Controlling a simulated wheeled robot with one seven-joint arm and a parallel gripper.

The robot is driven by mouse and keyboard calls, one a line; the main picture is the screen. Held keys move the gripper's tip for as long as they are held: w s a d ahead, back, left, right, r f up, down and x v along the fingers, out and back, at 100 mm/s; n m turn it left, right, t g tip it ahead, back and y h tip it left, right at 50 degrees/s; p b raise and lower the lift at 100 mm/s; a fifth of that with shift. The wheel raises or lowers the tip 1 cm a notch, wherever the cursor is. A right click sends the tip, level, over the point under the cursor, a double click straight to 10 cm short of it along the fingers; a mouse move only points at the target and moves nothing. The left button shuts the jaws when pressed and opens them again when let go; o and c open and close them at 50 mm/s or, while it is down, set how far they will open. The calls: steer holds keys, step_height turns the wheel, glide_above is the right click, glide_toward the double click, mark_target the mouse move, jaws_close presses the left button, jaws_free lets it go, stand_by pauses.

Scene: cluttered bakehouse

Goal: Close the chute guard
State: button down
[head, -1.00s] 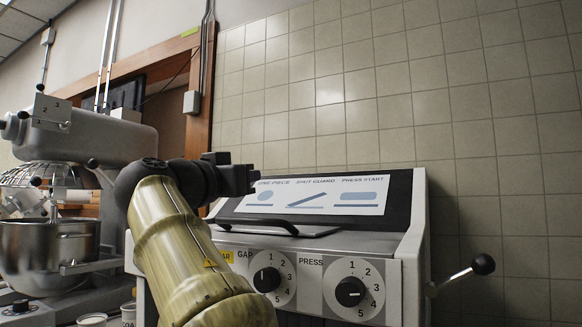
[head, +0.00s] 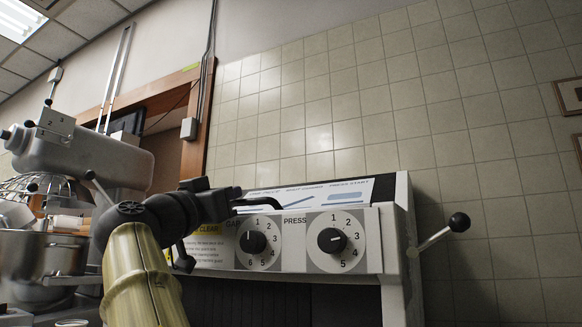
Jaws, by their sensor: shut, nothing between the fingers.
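The dough machine (head: 337,285) stands at the centre, with a sloping top and a picture panel (head: 345,193) at its upper back. The chute guard seems to be the flat piece on top of the machine. Its black bar handle (head: 268,201) shows just above the front panel, and the rest is seen edge-on or hidden, so I cannot tell its exact angle. My gripper (head: 238,194) is at the machine's upper left front, shut and empty. It is close to the left end of the handle; I cannot tell whether they touch.
Two dials, gap (head: 253,242) and press (head: 333,240), sit on the front panel. A lever with a black knob (head: 459,222) sticks out at the right. A mixer (head: 85,150) with a steel bowl (head: 45,262) stands close on the left. The tiled wall is behind.

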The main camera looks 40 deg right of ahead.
steer(key=shift+a+f+b, duration=0.15)
steer(key=shift+f+b, duration=0.35)
steer(key=shift+f, duration=0.05)
steer(key=shift+w+r+p, duration=0.1)
steer(key=shift+r+p, duration=0.4)
steer(key=shift+r, duration=0.05)
steer(key=shift+s+a+r+p, duration=0.1)
steer(key=shift+s+r+p, duration=0.05)
steer(key=shift+r+p, duration=0.45)
steer(key=shift+s+a+r+p, duration=0.15)
steer(key=shift+r+p, duration=0.25)
steer(key=shift+r, duration=0.25)
steer(key=shift+a+r+p, duration=0.1)
steer(key=shift+r+p, duration=0.2)
steer(key=shift+r, duration=0.05)
steer(key=f+b+v, duration=0.1)
steer(key=b+v, duration=0.4)
steer(key=v, duration=0.5)
steer(key=shift+d, duration=0.2)
